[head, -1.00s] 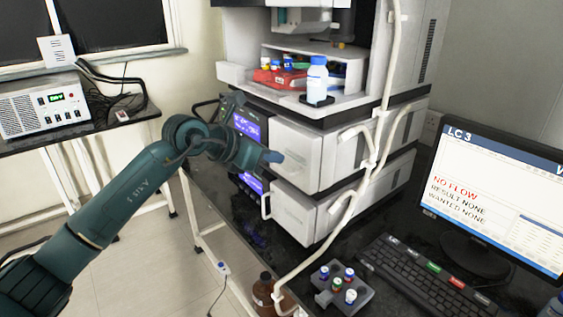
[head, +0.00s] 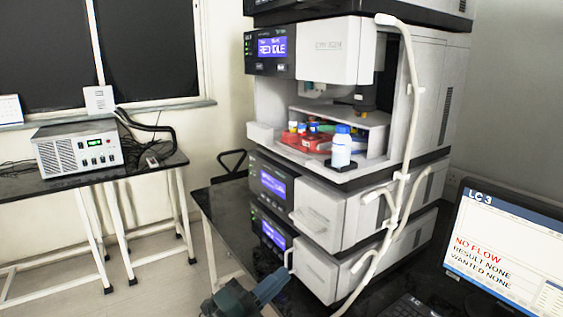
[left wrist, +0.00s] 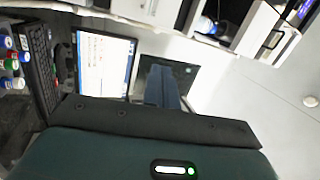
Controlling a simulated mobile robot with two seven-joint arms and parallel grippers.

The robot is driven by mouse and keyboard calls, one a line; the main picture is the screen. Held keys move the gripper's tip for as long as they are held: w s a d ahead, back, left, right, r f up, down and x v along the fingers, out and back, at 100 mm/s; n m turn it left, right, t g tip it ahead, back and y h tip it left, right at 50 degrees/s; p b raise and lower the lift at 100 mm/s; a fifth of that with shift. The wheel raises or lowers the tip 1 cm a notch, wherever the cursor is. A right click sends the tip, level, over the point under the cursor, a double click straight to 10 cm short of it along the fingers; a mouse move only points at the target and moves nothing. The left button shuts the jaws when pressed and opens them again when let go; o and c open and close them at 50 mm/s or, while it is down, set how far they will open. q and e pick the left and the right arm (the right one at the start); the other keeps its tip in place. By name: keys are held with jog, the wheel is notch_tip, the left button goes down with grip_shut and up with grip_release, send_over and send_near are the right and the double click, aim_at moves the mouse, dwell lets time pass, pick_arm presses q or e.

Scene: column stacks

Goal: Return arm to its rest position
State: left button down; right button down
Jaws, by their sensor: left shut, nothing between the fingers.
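My left gripper (head: 272,284) shows at the bottom edge of the head view, in front of the lower modules of the instrument stack. Its fingers are shut with nothing between them. In the left wrist view its blue-grey fingers (left wrist: 161,86) are together, in front of the monitor area. Most of the left arm is below the head view's frame. The instrument stack (head: 325,213) stands on the dark bench, with a white bottle with a blue cap (head: 341,150) in its open bay. My right gripper is not in view.
A monitor (head: 510,250) reading "NO FLOW" stands at the right, with a keyboard (head: 408,306) partly cut off. A pale tube (head: 405,150) runs down the stack's front. A power supply box (head: 78,148) sits on the left table. Open floor (head: 160,270) lies between the tables.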

pick_arm(q)
jog(key=s+a+f+n+t+y+p, duration=0.1)
jog(key=s+a+f+n+y, duration=0.25)
jog(key=f+n+y, duration=0.35)
jog(key=s+a+f+n+t+y, duration=0.1)
jog(key=s+a+f+n+y, duration=0.3)
jog(key=n, duration=0.5)
jog(key=s+a+f+n+g+y, duration=0.1)
jog(key=s+a+f+n+g, duration=0.1)
jog(key=s+f, duration=0.4)
jog(key=s+a+f+n+g+y, duration=0.1)
jog(key=s+a+f+n+g, duration=0.2)
jog(key=s+f+n, duration=0.2)
jog(key=shift+s+a+f+n+p, duration=0.3)
jog(key=shift+s+a+f+p, duration=0.1)
jog(key=shift+s+f, duration=0.35)
